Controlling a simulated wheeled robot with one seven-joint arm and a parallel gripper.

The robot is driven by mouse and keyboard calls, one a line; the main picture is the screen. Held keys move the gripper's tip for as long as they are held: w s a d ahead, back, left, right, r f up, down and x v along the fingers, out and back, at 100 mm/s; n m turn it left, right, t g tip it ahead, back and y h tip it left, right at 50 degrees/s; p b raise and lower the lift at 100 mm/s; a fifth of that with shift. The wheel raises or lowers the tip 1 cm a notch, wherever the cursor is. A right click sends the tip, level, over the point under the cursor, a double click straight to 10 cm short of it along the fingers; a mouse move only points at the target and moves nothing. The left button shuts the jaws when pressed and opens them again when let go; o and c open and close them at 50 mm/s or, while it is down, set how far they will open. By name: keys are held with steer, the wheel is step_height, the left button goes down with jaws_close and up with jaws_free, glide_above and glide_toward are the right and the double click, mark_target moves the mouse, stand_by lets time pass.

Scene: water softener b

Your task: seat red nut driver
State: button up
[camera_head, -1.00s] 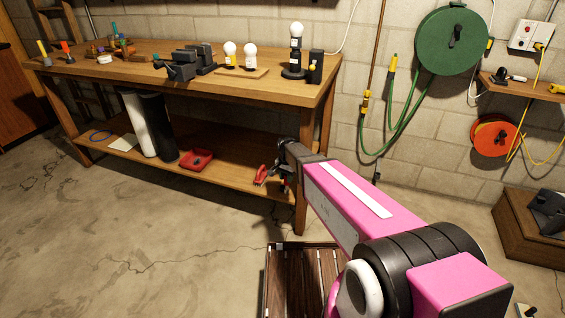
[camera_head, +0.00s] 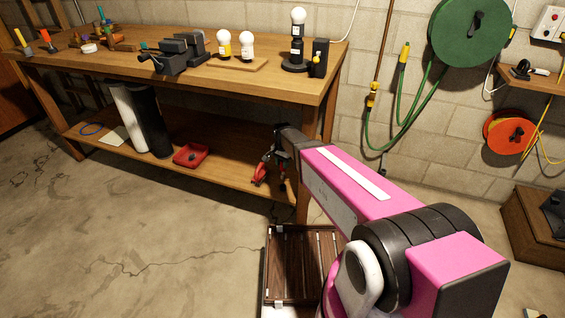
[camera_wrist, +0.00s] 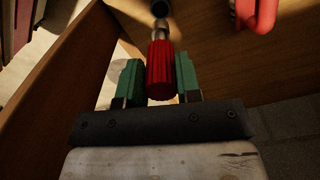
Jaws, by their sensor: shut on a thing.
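In the wrist view my gripper (camera_wrist: 160,84) has green jaws on either side of a ribbed red handle, the red nut driver (camera_wrist: 161,68). The jaws are shut on this handle. Its metal shaft points up in the picture, away from the jaws, and its far end lies at or near a dark round part; I cannot tell whether they touch. In the head view my gripper (camera_head: 270,165) is small and dark by the right end of the bench's lower shelf. Red shows beside it, but details are too small to tell.
The wooden workbench (camera_head: 170,75) has a lower shelf (camera_head: 225,160) holding a red tray (camera_head: 190,154) and dark and white rolls. A bench leg (camera_head: 303,203) stands close to my arm. In the wrist view a curved red part (camera_wrist: 262,14) is at the upper right.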

mark_target(282, 170)
steer(key=shift+f, duration=0.1)
steer(key=shift+f, duration=2.2)
steer(key=shift+f, duration=1.45)
steer(key=o, duration=1)
steer(key=shift+r, duration=0.1)
step_height(282, 170, up, 11)
steer(key=shift+f, duration=0.2)
steer(key=shift+s, duration=0.1)
